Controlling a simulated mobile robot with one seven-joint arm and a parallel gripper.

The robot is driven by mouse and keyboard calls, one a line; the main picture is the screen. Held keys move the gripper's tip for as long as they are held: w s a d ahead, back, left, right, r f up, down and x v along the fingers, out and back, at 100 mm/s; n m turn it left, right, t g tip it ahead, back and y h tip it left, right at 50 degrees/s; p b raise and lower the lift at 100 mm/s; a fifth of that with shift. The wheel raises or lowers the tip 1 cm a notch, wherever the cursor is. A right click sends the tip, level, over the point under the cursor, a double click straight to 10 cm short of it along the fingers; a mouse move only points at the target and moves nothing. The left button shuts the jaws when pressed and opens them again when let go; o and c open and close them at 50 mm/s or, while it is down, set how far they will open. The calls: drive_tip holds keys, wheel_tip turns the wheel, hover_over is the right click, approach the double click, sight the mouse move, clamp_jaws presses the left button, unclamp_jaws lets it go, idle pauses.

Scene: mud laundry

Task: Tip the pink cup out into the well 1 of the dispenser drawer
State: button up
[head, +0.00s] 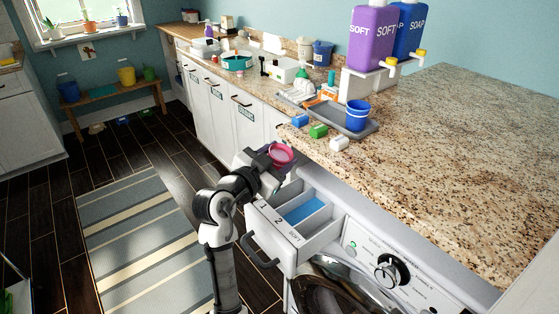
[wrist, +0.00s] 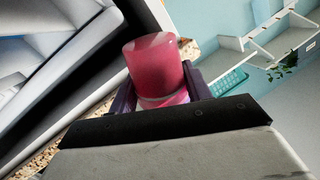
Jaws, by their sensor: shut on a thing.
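The pink cup (head: 281,154) is in my gripper (head: 271,161), above the far-left end of the open dispenser drawer (head: 321,231). Its open mouth shows in the head view and it looks roughly upright; I cannot make out its contents. In the wrist view the cup (wrist: 152,65) sits between the dark fingers (wrist: 160,92). The drawer front carries the marks 1, 2 and SOFT from left to right. A blue patch (head: 304,211) shows in a middle compartment.
The drawer sticks out from a white washer (head: 352,243) under a granite counter (head: 440,150). On the counter are a grey tray (head: 372,128) with a blue cup (head: 357,115), small blue, green and white blocks, and purple (head: 372,38) and blue soap dispensers. A striped rug (head: 135,235) lies left.

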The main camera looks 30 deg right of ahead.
drive_tip(key=m+b, duration=0.1)
drive_tip(key=m, duration=0.2)
drive_tip(key=shift+w+f+m+b, duration=0.1)
drive_tip(key=shift+f+m+b, duration=0.2)
drive_tip(key=shift+b, duration=0.1)
drive_tip(key=m+b, duration=0.1)
drive_tip(key=m, duration=0.1)
drive_tip(key=m+b, duration=0.1)
drive_tip(key=m, duration=0.1)
drive_tip(key=m+y, duration=0.1)
drive_tip(key=shift+s+d+f+m+t+b, duration=0.15)
drive_tip(key=shift+s+f+m+t+b, duration=0.1)
drive_tip(key=shift+s+m+t+b, duration=0.15)
drive_tip(key=m+b, duration=0.3)
drive_tip(key=b, duration=0.1)
drive_tip(key=shift+s+d+r+m+t+y, duration=0.25)
drive_tip(key=shift+s+r+m+t+y, duration=0.05)
drive_tip(key=shift+s+r+t, duration=0.1)
drive_tip(key=shift+r+m+b, duration=0.1)
drive_tip(key=shift+m+b, duration=0.25)
drive_tip(key=shift+m, duration=0.05)
drive_tip(key=shift+s+r, duration=0.1)
drive_tip(key=shift+d, duration=0.1)
idle(1.2)
